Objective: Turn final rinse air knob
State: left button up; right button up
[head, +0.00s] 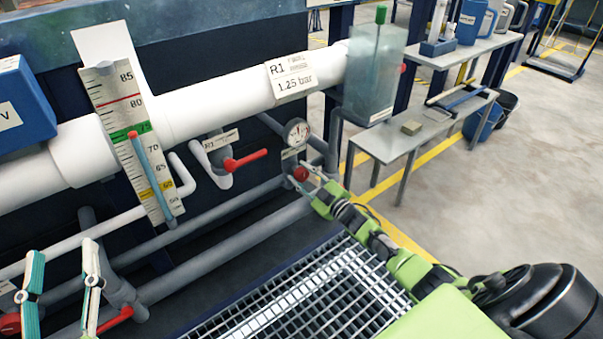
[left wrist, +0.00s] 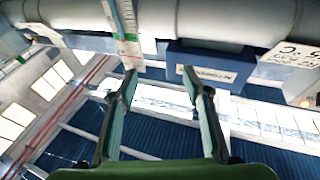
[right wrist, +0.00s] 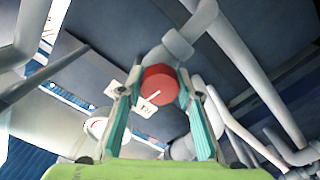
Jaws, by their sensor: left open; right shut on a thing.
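The red round knob (head: 300,173) sits on a grey pipe fitting below the pressure gauge (head: 296,131). My right gripper (head: 311,178) is at the knob, with its arm coming in from the lower right. In the right wrist view the red knob (right wrist: 158,92) lies between the two fingers of my right gripper (right wrist: 158,80), which is shut on it. My left gripper (head: 62,252) is open and empty at the lower left. In the left wrist view its fingers (left wrist: 160,75) stand apart with nothing between them.
A thick white pipe (head: 215,100) labelled R1, 1.25 bar, runs above. A red valve lever (head: 246,160) and a level scale (head: 125,120) are left of the knob. A metal grating (head: 300,300) lies below. A grey bench (head: 415,140) stands at the right.

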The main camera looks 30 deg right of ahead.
jog(key=shift+m, duration=1.2)
pick_arm(q)
jog(key=shift+w+a+f+g+y+p, duration=0.15)
jog(key=shift+f+g, duration=0.35)
jog(key=shift+f, duration=0.4)
jog(key=shift+w+f+g+y+p, duration=0.15)
jog(key=shift+f+g, duration=0.35)
jog(key=shift+f, duration=0.4)
pick_arm(e)
jog(key=shift+d+m, duration=0.1)
jog(key=shift+m, duration=1.1)
pick_arm(q)
jog(key=shift+f, duration=0.1)
pick_arm(e)
jog(key=o, duration=1.1)
pick_arm(q)
jog(key=shift+f, duration=0.1)
pick_arm(e)
jog(key=s, duration=1.2)
jog(key=shift+d, duration=0.4)
